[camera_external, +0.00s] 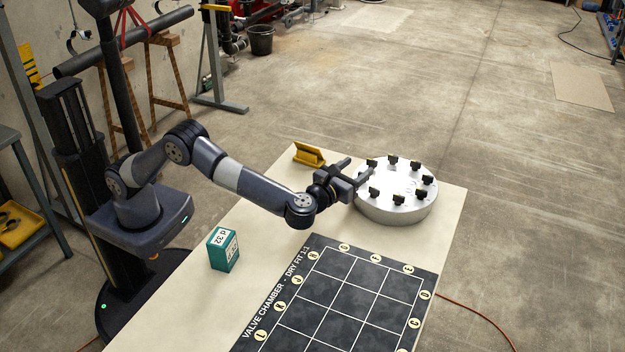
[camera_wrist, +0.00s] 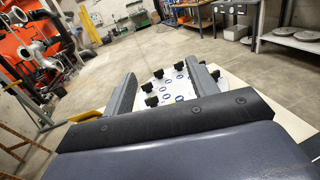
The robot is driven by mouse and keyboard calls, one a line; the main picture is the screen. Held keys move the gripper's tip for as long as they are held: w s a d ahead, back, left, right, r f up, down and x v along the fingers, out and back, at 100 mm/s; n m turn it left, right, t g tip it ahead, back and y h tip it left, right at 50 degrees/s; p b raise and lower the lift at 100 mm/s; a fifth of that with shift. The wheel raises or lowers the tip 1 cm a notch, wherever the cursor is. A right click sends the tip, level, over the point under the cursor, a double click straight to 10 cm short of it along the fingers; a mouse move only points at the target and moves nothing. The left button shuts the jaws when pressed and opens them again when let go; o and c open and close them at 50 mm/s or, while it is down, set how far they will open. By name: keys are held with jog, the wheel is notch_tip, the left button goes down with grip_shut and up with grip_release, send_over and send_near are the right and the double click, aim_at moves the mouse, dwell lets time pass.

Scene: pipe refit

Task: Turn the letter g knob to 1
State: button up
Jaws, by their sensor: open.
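A round pale metal drum (camera_external: 394,211) stands on the table, with several black knobs around the rim of its top. The drum top also shows in the wrist view (camera_wrist: 173,88), between and beyond my fingers, with small blue-ringed labels near the knobs. The letters are too small to read, so I cannot tell which knob is g. My gripper (camera_external: 357,174) is open and empty at the drum's left edge, its fingers reaching toward the nearest left knobs (camera_external: 374,192). In the wrist view my two fingers (camera_wrist: 160,85) stand wide apart. I cannot tell if a finger touches a knob.
A yellow angled holder (camera_external: 308,154) stands behind my gripper on the cream table (camera_external: 270,215). A dark gridded mat (camera_external: 335,290) labelled VALVE CHAMBER lies in front. The table right of the mat is narrow.

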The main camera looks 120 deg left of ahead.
send_near(373, 191)
jog(key=shift+d+r, duration=0.15)
jog(key=shift+r, duration=0.15)
jog(key=shift+w+f, duration=0.1)
jog(key=shift+f, duration=0.2)
jog(key=p+x, duration=0.1)
jog(key=x, duration=0.9)
jog(key=shift+a, duration=0.45)
jog(key=shift+c, duration=0.4)
jog(key=shift+f, duration=0.1)
jog(key=c, duration=0.9)
